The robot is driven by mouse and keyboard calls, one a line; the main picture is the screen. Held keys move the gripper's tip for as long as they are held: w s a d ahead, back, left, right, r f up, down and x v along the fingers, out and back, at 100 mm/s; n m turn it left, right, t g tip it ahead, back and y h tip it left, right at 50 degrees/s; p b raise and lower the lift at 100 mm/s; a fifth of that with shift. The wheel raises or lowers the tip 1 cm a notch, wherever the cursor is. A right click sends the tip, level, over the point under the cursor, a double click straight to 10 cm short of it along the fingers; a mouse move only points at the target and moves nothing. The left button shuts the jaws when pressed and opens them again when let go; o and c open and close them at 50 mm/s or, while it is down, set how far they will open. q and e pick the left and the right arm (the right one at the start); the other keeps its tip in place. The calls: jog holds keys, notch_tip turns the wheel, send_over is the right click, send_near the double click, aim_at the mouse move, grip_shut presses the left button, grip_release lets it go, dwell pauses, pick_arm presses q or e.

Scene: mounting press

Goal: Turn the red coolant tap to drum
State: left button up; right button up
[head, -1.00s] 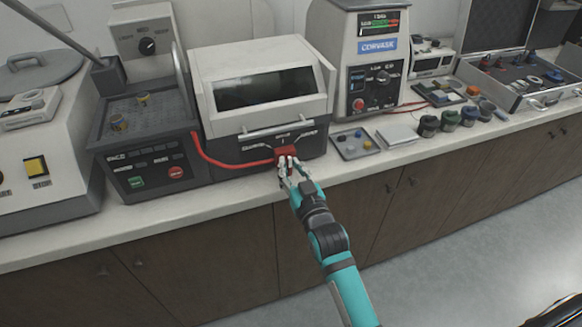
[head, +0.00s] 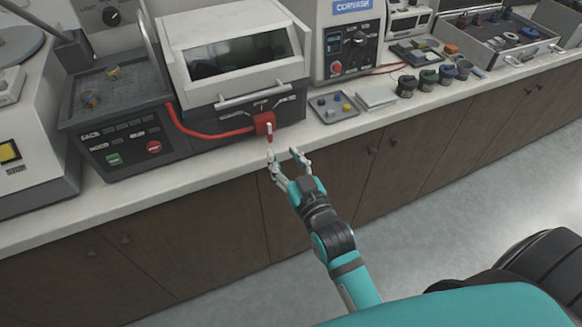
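The red coolant tap (head: 264,122) sits on the lower front of the white-lidded machine (head: 235,62), near its right side. A red hose (head: 205,133) runs into it from the left. A small pale-tipped lever (head: 270,134) points down from the tap. Labels with lines fan out on the panel above it, too small to read. My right gripper (head: 284,160) is open and empty, just below and in front of the tap, apart from it, over the counter's front edge. My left gripper is not in view.
A small tray (head: 345,114) with knobs and a pale pad (head: 376,99) lie right of the tap. Several dark jars (head: 428,80) stand farther right. A grey control box (head: 135,140) stands to the left. The floor in front of the cabinets is clear.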

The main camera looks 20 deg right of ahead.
jog(key=s, duration=0.3)
jog(key=shift+s, duration=0.3)
